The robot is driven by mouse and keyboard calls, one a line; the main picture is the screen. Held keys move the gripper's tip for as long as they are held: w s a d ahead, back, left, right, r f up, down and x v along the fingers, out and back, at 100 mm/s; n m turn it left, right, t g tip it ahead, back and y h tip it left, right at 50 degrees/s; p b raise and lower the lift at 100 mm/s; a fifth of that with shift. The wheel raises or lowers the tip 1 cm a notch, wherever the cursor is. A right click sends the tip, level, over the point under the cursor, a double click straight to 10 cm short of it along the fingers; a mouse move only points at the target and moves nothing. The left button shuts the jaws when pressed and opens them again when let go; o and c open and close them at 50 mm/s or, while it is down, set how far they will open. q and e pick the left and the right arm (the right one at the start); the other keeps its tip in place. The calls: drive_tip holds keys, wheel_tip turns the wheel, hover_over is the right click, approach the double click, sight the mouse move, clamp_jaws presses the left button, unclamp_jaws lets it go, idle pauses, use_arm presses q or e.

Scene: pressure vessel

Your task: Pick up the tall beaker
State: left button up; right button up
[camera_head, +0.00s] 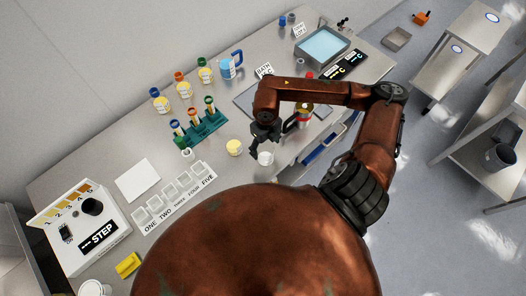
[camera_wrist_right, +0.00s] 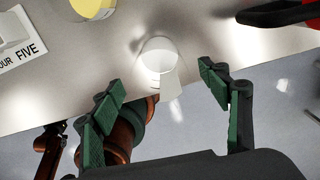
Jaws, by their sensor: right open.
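A small clear beaker (camera_head: 265,158) with faint markings stands at the front edge of the bench in the head view. In the right wrist view the beaker (camera_wrist_right: 160,58) is seen steeply from above, ahead of and between the fingers. My right gripper (camera_head: 262,139) is just above and beside it in the head view. In the wrist view its green-padded fingers (camera_wrist_right: 162,88) are spread wide with nothing between the pads, and they look apart from the beaker. My left gripper is not recognisable in either view.
A pale yellow container (camera_head: 234,147) stands just left of the beaker. A red-and-yellow container with a black handle (camera_head: 304,116) is at its right. A green tube rack (camera_head: 203,128) and labelled slots (camera_head: 172,195) lie further left. The bench edge is close.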

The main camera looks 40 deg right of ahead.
sight(265, 153)
wheel_tip(265, 153, down, 3)
drive_tip(key=shift+a+r+p, duration=0.1)
drive_tip(key=shift+p, duration=0.4)
wheel_tip(265, 153, down, 3)
drive_tip(key=shift+w+f+p, duration=0.1)
drive_tip(key=shift+f+p, duration=0.1)
drive_tip(key=shift+p, duration=0.25)
drive_tip(key=shift+f, duration=0.2)
drive_tip(key=shift+c, duration=1.1)
drive_tip(key=c, duration=0.6)
use_arm(q)
drive_tip(key=shift+s+r, duration=0.85)
drive_tip(key=shift+r, duration=0.1)
use_arm(e)
drive_tip(key=c, duration=0.4)
